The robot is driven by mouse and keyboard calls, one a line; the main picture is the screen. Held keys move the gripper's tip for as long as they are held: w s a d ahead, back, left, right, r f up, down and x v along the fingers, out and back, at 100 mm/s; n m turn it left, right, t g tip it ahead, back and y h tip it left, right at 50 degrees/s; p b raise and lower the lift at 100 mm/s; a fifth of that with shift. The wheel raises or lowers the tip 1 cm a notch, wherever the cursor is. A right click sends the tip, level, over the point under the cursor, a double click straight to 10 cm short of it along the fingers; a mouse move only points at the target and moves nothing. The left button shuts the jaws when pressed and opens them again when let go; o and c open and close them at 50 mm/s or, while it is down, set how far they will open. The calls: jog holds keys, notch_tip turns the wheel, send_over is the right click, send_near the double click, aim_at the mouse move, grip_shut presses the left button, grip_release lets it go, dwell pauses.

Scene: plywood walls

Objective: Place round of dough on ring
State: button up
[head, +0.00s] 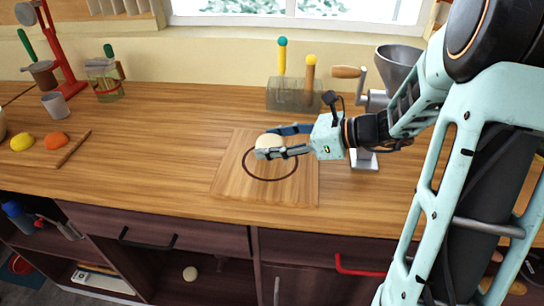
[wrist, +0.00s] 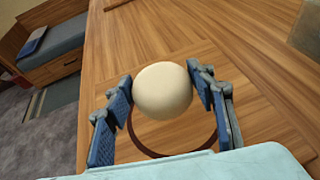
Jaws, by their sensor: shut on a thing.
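The round of dough (head: 268,142) is a pale cream ball between the two fingers of my gripper (head: 283,142). In the wrist view the dough (wrist: 163,90) sits between the blue finger pads of my gripper (wrist: 165,92), which is shut on it. The ring (head: 290,172) is a thin dark circle drawn on a wooden board (head: 228,178). In the head view the dough overlaps the ring's upper left part. In the wrist view the ring (wrist: 205,143) shows below the dough and is partly hidden by it and the fingers. I cannot tell whether the dough touches the board.
A grinder with a grey hopper (head: 398,58) stands right of the board, close to my arm. A block with two knobbed handles (head: 293,95) stands behind. A yellow lemon-like item (head: 21,142) and an orange one (head: 56,141) lie at left. Counter left of the board is clear.

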jog(key=shift+w+f+b, duration=0.2)
jog(key=shift+f+b, duration=1.1)
jog(key=shift+f, duration=0.45)
jog(key=shift+f, duration=0.15)
jog(key=o, duration=1.2)
jog(key=shift+r, duration=0.25)
jog(key=p+v, duration=0.1)
jog(key=v, duration=1.1)
